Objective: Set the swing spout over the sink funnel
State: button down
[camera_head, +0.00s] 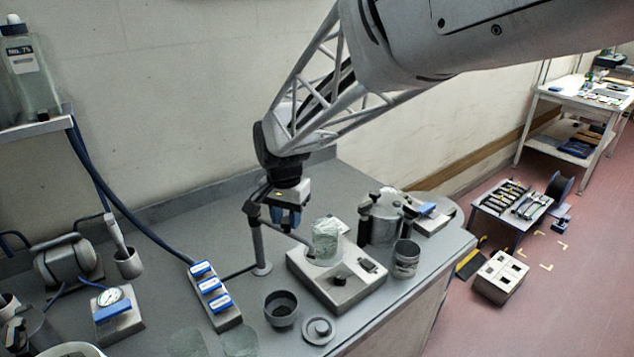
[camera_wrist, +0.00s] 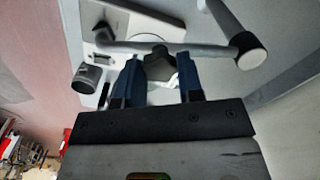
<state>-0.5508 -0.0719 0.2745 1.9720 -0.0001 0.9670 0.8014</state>
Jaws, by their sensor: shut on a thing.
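The swing spout (camera_head: 289,236) is a grey tube on an upright post (camera_head: 260,245) on the bench. In the wrist view the spout (camera_wrist: 205,51) runs across, from the round post top (camera_wrist: 250,58) to a bent free end at left. My gripper (camera_head: 287,222) is shut on the spout, its blue fingers (camera_wrist: 160,80) either side of a dark grey piece on it. The free end points towards a cloudy jar (camera_head: 327,242) on a grey box unit. A dark round cup (camera_head: 281,308), which looks like the sink funnel, stands in front of the post, apart from the spout.
The box unit (camera_head: 340,290) is close to my gripper's right. A metal can (camera_head: 405,258) and a lidded pot (camera_head: 385,220) stand further right. A small round lid (camera_head: 318,330) lies by the cup. A blue-switched strip (camera_head: 212,295) is at left. The wall is behind.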

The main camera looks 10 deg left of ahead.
jog(key=shift+s+a+m, duration=1)
jog(key=shift+s+m, duration=0.05)
jog(key=shift+m, duration=0.55)
jog(key=shift+s+a+m, duration=1)
jog(key=shift+s+m, duration=0.05)
jog(key=shift+m, duration=0.55)
jog(key=c, duration=0.8)
grip_release()
jog(key=shift+o, duration=0.2)
jog(key=shift+r, duration=0.2)
notch_tip(320, 180, up, 8)
jog(key=shift+f, duration=0.25)
